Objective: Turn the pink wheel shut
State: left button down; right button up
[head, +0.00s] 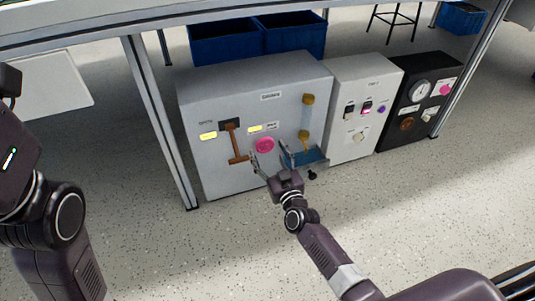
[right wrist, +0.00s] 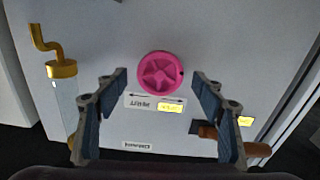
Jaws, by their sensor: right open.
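The pink wheel (head: 264,145) is a round knob on the front of a large grey cabinet (head: 225,175). In the right wrist view the wheel (right wrist: 160,72) sits above centre, with a label and arrow strip beside it. My right gripper (head: 270,160) is in front of the cabinet, close to the wheel. In the right wrist view its two fingers (right wrist: 158,105) are spread apart, one to each side of the wheel, with nothing between them.
A brown lever handle (head: 235,143) is left of the wheel. A glass tube with brass fittings (head: 306,118) is to its right. A white cabinet (head: 365,80) and a black box with a gauge (head: 420,90) stand further right. Blue bins (head: 225,45) are behind. The front floor is clear.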

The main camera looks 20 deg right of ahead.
jog(key=shift+w, duration=0.5)
jog(key=c, duration=1.2)
jog(key=shift+o, duration=0.2)
